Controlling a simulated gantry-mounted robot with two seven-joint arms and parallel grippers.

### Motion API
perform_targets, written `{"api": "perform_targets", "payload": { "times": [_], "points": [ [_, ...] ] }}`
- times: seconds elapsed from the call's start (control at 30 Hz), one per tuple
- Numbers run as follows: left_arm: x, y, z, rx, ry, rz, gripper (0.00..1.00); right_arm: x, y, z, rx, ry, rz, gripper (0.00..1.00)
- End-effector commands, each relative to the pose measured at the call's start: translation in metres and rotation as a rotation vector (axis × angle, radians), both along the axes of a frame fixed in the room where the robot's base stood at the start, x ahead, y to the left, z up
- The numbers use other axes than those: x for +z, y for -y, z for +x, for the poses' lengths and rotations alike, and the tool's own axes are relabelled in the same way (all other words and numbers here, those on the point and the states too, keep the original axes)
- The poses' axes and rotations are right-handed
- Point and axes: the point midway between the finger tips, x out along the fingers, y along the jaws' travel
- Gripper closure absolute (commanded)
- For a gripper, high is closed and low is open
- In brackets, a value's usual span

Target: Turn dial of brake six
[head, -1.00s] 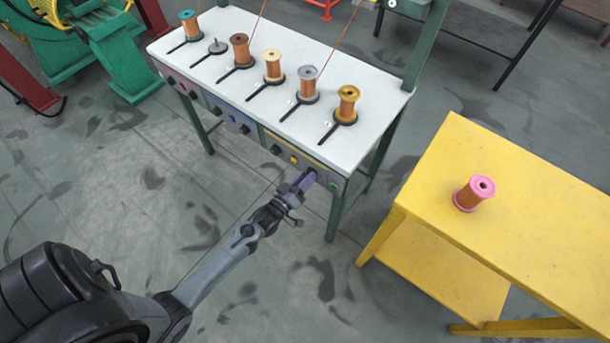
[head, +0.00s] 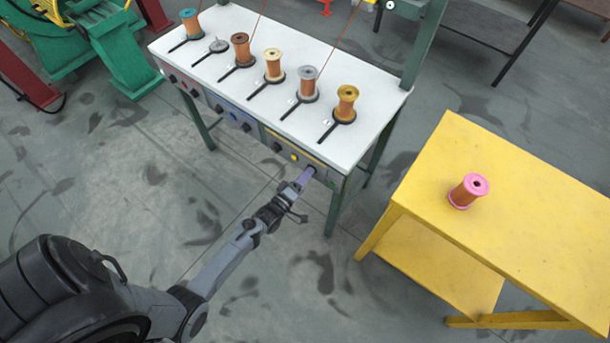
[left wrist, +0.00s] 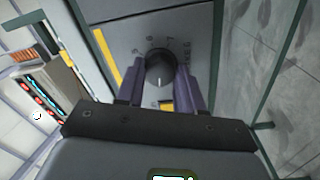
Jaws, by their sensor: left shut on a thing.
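The dial of brake six is a round black knob (left wrist: 159,68) with a white pointer mark, on a grey panel printed with numbers in the left wrist view. The pointer mark faces toward the bottom of that view. My left gripper (left wrist: 161,80) has its two purple fingers on either side of the knob and is shut on it. In the head view the left gripper (head: 305,177) reaches the right end of the white bench's front panel, and its fingers hide most of the dial. My right gripper is not in view.
The white bench (head: 230,85) carries several spools on black holders; a gold-rimmed spool (head: 345,104) stands nearest the held dial. A yellow table (head: 530,190) with a pink-rimmed spool (head: 467,191) stands to the right. Open floor lies in front of the bench.

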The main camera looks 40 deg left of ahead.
Motion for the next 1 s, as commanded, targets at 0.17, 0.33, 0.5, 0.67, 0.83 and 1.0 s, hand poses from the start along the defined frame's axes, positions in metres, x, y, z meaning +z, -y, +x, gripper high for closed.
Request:
{"api": "perform_targets", "payload": {
  "times": [0.17,0.33,0.5,0.67,0.83,1.0],
  "points": [
    [0.001,0.0,0.0,0.001,0.003,-0.001,0.94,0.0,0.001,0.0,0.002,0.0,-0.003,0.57],
    [0.001,0.0,0.0,0.001,0.001,0.0,0.6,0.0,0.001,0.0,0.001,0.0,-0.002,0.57],
    [0.0,0.0,0.0,0.001,0.001,0.0,0.38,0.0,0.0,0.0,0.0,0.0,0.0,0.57],
    [0.0,0.0,0.0,0.001,0.0,0.001,0.38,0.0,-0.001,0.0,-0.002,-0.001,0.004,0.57],
    [0.0,0.0,-0.003,0.0,-0.001,0.001,0.38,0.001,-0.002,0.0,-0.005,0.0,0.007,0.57],
    [-0.001,0.001,-0.019,0.0,-0.003,0.0,0.38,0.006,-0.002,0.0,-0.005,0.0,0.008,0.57]
  ]
}}
